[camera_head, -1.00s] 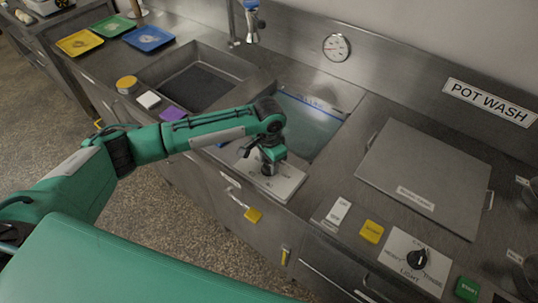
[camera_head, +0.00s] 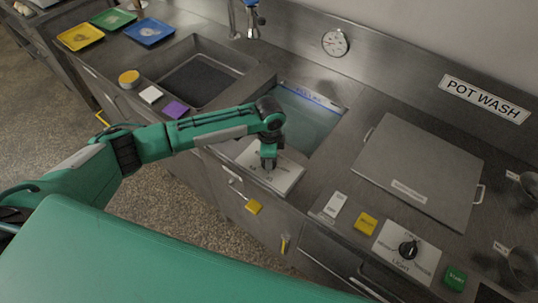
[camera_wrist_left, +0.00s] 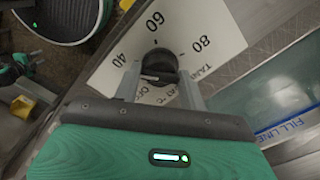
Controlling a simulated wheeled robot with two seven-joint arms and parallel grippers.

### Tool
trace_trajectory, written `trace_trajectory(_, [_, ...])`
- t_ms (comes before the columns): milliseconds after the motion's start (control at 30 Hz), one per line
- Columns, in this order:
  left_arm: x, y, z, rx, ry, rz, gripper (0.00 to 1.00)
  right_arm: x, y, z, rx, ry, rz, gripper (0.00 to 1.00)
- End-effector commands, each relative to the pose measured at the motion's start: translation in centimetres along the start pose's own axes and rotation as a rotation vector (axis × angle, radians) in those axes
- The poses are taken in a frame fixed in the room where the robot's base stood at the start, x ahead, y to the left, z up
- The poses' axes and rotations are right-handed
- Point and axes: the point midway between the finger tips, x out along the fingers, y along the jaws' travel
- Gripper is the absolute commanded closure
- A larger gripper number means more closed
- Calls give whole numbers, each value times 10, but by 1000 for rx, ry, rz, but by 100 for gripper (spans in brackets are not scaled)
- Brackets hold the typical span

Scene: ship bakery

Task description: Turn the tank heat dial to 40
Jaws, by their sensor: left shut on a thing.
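The tank heat dial is a black round knob (camera_wrist_left: 158,64) on a pale plate (camera_wrist_left: 105,68), printed with 40, 60, 80 and OFF in the left wrist view. My left gripper (camera_wrist_left: 160,84) is shut on the knob, one finger on each side. A light mark shows low on the knob, but I cannot tell for sure which number the pointer faces. In the head view the dial plate (camera_head: 287,182) lies on the counter's front edge, with my left gripper (camera_head: 268,166) over it hiding the knob. My right gripper is not in view.
The water tank (camera_head: 308,118) with a blue fill line lies just behind the plate. A sink (camera_head: 205,78) is to the left, a lidded tank (camera_head: 420,165) to the right. A light dial (camera_head: 408,250) and coloured buttons line the front edge.

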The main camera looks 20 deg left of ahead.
Motion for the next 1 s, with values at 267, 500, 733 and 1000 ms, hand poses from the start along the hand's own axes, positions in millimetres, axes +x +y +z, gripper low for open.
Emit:
trace_trajectory(267, [-1, 0, -1, 11, 3, -1, 81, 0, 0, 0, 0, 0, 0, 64])
trace_trajectory(500, [-1, 0, -1, 10, 3, -1, 46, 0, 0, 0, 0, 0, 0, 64])
trace_trajectory(733, [0, 0, -1, 10, 2, -1, 36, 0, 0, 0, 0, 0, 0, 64])
trace_trajectory(1000, [-13, -1, -1, 9, 4, -2, 36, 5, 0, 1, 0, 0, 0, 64])
